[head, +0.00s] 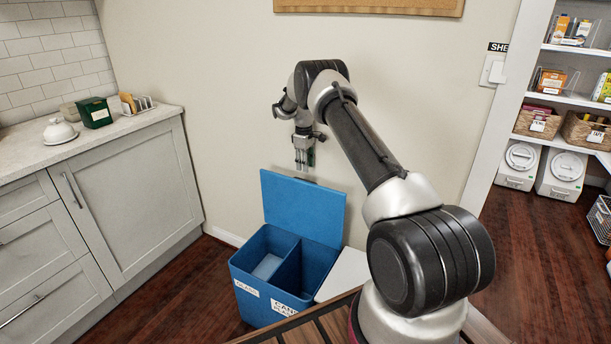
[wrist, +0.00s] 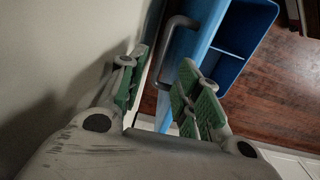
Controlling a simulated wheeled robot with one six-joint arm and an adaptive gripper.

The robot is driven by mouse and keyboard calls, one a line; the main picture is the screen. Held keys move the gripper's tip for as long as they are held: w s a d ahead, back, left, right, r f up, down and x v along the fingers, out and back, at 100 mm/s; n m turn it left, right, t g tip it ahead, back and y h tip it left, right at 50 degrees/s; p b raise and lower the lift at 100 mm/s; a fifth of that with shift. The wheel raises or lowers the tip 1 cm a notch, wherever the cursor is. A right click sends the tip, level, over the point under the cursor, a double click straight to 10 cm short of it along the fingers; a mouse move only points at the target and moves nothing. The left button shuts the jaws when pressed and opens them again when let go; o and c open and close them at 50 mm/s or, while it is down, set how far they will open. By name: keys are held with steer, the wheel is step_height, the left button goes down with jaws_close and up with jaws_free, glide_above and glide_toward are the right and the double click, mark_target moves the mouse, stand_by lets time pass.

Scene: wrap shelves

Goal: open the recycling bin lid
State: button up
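The recycling bin (head: 262,296) is blue, with two open compartments and white labels on its front. Its blue lid (head: 302,208) stands raised at the back of the bin, close to the wall. My gripper (head: 304,166) points down just above the lid's top edge. In the wrist view, the green-padded fingers of my gripper (wrist: 162,88) are spread apart with nothing clearly held between them. A grey bar handle (wrist: 172,42) shows beside the blue lid (wrist: 201,35), just beyond the fingertips. Whether a finger touches the lid or handle cannot be told.
A grey cabinet with a counter (head: 100,142) stands at left. A white flat panel (head: 346,272) is right of the bin. My arm crosses in front of the wall. White shelves (head: 577,100) with baskets stand at right. Wooden floor (head: 195,285) is clear left of the bin.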

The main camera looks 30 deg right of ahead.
steer(key=shift+s+a+r, duration=0.1)
steer(key=shift+r, duration=1.7)
steer(key=s+f+m, duration=0.1)
steer(key=s, duration=0.1)
steer(key=s+f+m+g, duration=0.1)
steer(key=s, duration=0.1)
steer(key=s+a+f+m, duration=0.1)
steer(key=s, duration=0.1)
steer(key=shift+s+f+g, duration=0.3)
steer(key=shift+s+g, duration=0.1)
steer(key=s+a+r+m, duration=0.2)
steer(key=s+a+r, duration=0.1)
steer(key=s+r, duration=0.85)
steer(key=s+a+r+m, duration=0.2)
steer(key=s+a+r, duration=0.1)
steer(key=s+r, duration=0.9)
steer(key=s+a+r+t, duration=0.1)
steer(key=s+r+t, duration=0.2)
steer(key=s, duration=0.8)
steer(key=s+a+r+t, duration=0.2)
steer(key=s+r, duration=0.5)
steer(key=s, duration=0.5)
steer(key=shift+s+a+t+y, duration=0.2)
steer(key=shift+t+y, duration=0.1)
steer(key=shift+t, duration=0.1)
